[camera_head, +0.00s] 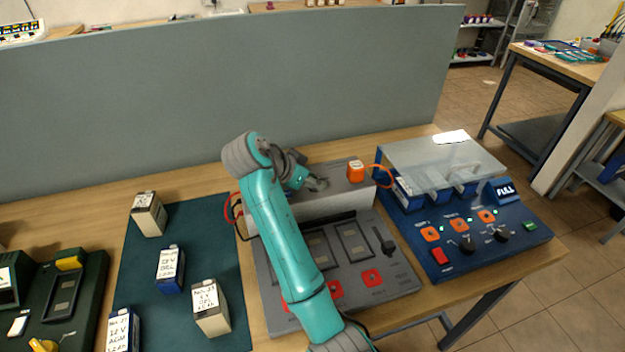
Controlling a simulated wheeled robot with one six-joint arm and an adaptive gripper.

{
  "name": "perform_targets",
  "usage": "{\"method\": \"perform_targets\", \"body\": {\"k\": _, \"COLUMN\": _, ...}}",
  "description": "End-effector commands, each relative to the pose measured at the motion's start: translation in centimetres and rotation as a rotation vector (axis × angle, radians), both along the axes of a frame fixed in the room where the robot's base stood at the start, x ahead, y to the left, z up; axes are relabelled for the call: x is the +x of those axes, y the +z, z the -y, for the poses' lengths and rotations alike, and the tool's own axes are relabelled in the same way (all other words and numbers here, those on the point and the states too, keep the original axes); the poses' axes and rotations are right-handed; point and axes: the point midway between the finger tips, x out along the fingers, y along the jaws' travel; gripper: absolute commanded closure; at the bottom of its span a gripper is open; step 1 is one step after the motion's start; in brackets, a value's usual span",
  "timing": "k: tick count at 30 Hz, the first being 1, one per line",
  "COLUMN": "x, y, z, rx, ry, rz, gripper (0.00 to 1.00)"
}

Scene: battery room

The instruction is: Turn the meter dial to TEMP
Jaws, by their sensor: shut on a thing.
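An orange block (356,171) with a cable sits on the housing's right end. A grey panel (388,282) lies in front. A blue console (460,245) with a clear cover stands right. Several batteries stand around the dark green mat (189,262). A grey partition (330,75) rises behind.

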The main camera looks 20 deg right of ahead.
Motion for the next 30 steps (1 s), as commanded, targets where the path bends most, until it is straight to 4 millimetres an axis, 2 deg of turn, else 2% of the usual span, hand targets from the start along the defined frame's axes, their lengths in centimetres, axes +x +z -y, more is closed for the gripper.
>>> {"method": "perform_targets", "body": {"k": 5, "x": -0.05, "y": -0.15, "z": 0.01, "rx": 0.001, "ry": 0.0, "rz": -0.003, "gripper": 0.97}}
{"method": "perform_targets", "body": {"k": 6, "x": -0.05, "y": -0.15, "z": 0.01, "rx": 0.001, "ry": 0.0, "rz": -0.003, "gripper": 0.59}}
{"method": "perform_targets", "body": {"k": 9, "x": -0.04, "y": -0.13, "z": 0.01, "rx": 0.001, "ry": 0.0, "rz": -0.003, "gripper": 0.36}}
{"method": "perform_targets", "body": {"k": 23, "x": -0.03, "y": -0.06, "z": 0.01, "rx": 0.001, "ry": 0.008, "rz": -0.001, "gripper": 0.36}}
{"method": "perform_targets", "body": {"k": 30, "x": -0.25, "y": -0.11, "z": 0.17, "rx": 0.001, "ry": 0.154, "rz": 0.001, "gripper": 0.36}}
